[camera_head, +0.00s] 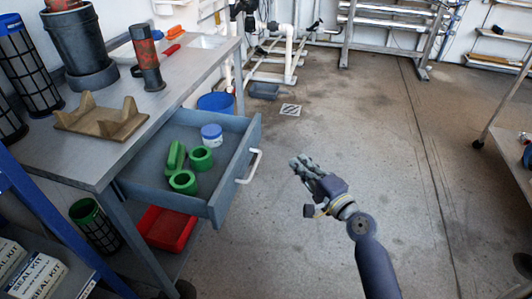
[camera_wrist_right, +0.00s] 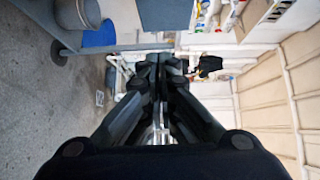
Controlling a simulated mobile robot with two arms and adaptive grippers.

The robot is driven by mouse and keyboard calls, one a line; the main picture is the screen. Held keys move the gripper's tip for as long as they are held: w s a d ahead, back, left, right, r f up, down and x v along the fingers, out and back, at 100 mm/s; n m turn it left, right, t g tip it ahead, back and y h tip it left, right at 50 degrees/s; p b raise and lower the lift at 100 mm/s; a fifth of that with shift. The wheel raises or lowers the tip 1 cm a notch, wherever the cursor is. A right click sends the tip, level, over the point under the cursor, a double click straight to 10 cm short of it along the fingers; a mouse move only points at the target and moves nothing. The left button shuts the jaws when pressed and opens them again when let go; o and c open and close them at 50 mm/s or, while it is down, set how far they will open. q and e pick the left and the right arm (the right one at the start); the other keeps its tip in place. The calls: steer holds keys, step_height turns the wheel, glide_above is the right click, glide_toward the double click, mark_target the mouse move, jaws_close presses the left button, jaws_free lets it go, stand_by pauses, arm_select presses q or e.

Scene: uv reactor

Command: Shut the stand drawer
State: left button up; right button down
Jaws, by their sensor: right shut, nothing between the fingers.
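The stand drawer (camera_head: 226,187) is a blue-grey metal drawer, pulled out from under the worktop of the stand (camera_head: 75,148). A white handle (camera_head: 249,167) is on its front. Green ring-shaped parts (camera_head: 183,181), a longer green part (camera_head: 175,157) and a white jar with a blue lid (camera_head: 211,134) lie inside. My right gripper (camera_head: 298,163) is shut and empty, in the air to the right of the handle and apart from it. In the right wrist view its fingers (camera_wrist_right: 158,62) are together. My left gripper is not in view.
On the worktop are a wooden cradle (camera_head: 102,120), a dark bucket (camera_head: 75,40) and a red-and-black cylinder (camera_head: 147,62). A red bin (camera_head: 166,228) sits below the drawer. The floor (camera_head: 350,130) right of the drawer is clear.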

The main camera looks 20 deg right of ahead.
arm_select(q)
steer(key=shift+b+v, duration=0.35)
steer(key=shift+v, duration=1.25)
arm_select(e)
steer(key=shift+w+a+r, duration=0.1)
steer(key=shift+w+a, duration=0.75)
steer(key=shift+w, duration=1.15)
steer(key=shift+w+a+r, duration=0.15)
steer(key=shift+w+a, duration=0.7)
steer(key=shift+w, duration=1.15)
steer(key=shift+w+a+r, duration=0.1)
steer(key=shift+w+a, duration=0.75)
steer(key=shift+w, duration=1.15)
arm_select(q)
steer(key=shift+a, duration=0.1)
